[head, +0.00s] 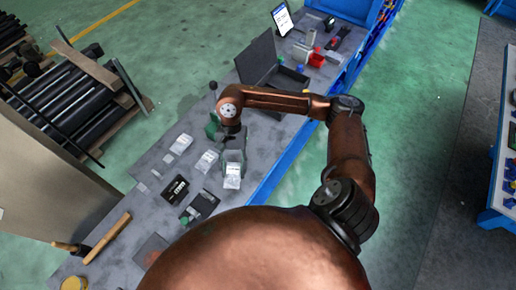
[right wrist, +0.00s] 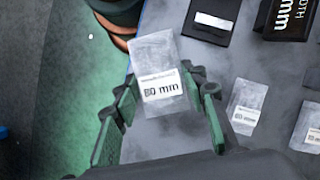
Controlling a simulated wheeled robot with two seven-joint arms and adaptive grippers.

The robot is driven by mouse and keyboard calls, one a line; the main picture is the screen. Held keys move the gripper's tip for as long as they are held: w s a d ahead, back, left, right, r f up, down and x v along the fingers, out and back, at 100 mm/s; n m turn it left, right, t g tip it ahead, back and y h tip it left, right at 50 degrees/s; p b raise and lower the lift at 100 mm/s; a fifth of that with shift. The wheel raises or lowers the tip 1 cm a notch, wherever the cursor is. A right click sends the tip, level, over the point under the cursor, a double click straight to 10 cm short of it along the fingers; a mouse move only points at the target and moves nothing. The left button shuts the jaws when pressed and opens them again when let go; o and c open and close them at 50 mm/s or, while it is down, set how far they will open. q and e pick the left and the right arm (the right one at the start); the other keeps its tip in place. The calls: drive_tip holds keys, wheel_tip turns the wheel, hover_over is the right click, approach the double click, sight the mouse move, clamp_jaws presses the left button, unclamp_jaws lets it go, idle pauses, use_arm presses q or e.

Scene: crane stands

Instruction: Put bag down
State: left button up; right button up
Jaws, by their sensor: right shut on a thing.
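My right gripper (head: 229,150) has green fingers and is over the grey table; it also shows in the right wrist view (right wrist: 160,98). It is shut on a clear bag with a white label reading "80 mm" (right wrist: 163,89). The bag lies between the fingers and sticks out past their tips. In the head view the bag (head: 232,176) hangs at or just above the table near its front edge; I cannot tell whether it touches. My left gripper is not in view.
Other labelled bags (head: 206,162) (head: 181,144) lie beside it. A black "mm" box (head: 175,189) and a black case (head: 200,206) lie nearby. An open dark case (head: 257,58) stands farther back. The table has a blue edge (head: 268,187).

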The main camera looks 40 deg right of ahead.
drive_tip(key=s+d+r+m+t+h+p, duration=0.15)
drive_tip(key=s+d+m+t, duration=0.35)
drive_tip(key=m, duration=0.7)
drive_tip(key=s+d+r+m+t+p, duration=0.25)
drive_tip(key=d+m, duration=0.45)
drive_tip(key=m, duration=0.5)
drive_tip(key=w+d+f, duration=0.1)
drive_tip(key=w+f, duration=0.1)
drive_tip(key=w, duration=0.2)
drive_tip(key=w+d+f+p, duration=0.1)
drive_tip(key=w+d+f, duration=0.1)
drive_tip(key=w+f, duration=0.1)
drive_tip(key=w+d+f+p, duration=0.1)
drive_tip(key=w+f, duration=0.2)
drive_tip(key=w, duration=0.2)
drive_tip(key=shift+w+d+f, duration=0.1)
drive_tip(key=shift+d+f, duration=0.05)
drive_tip(key=shift+f, duration=0.05)
drive_tip(key=shift+w+d+f+h, duration=0.25)
drive_tip(key=shift+w+f, duration=0.25)
drive_tip(key=shift+f, duration=0.2)
wheel_tip(320, 180, down, 3)
drive_tip(key=shift+r+p, duration=0.1)
drive_tip(key=shift+p, duration=0.6)
drive_tip(key=shift+f, duration=0.2)
